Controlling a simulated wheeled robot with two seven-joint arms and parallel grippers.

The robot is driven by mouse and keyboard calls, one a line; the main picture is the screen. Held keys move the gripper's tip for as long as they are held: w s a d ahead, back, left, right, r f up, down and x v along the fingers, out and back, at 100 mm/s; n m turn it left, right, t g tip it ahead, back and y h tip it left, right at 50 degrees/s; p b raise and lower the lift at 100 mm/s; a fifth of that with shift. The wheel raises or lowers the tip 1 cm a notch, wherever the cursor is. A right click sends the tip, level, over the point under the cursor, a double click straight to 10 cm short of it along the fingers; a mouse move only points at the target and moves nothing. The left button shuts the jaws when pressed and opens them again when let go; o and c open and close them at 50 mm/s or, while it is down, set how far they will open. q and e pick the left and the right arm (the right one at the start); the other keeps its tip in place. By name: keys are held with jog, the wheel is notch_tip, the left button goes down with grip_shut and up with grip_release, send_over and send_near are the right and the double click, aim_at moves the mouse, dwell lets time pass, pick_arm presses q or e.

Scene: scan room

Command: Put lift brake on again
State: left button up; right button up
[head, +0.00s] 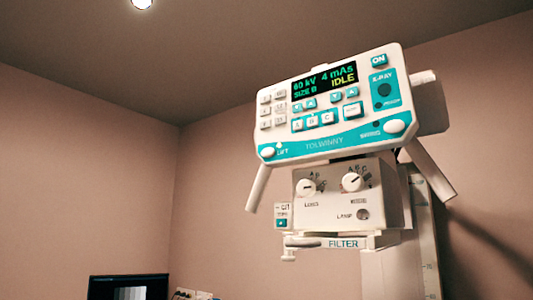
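The X-ray unit's white and teal control panel (325,143) is in the upper right of the head view, tilted. A white oval knob (267,151) sits at its lower left corner, beside a small "LIFT" label and an arrow. A similar white knob (395,126) is at its lower right corner, with a small label I cannot read. I cannot tell from the knob whether the lift brake is on. The display (325,82) reads 60 kV, 4 mAs, SIZE B, IDLE. Neither of my grippers is in view.
Below the panel hangs a white box (335,208) with two dials and a "FILTER" slot (343,244). Handles (258,188) (430,170) stick out downward on both sides. A column with a scale (427,240) stands behind. A dark monitor (128,287) is at lower left.

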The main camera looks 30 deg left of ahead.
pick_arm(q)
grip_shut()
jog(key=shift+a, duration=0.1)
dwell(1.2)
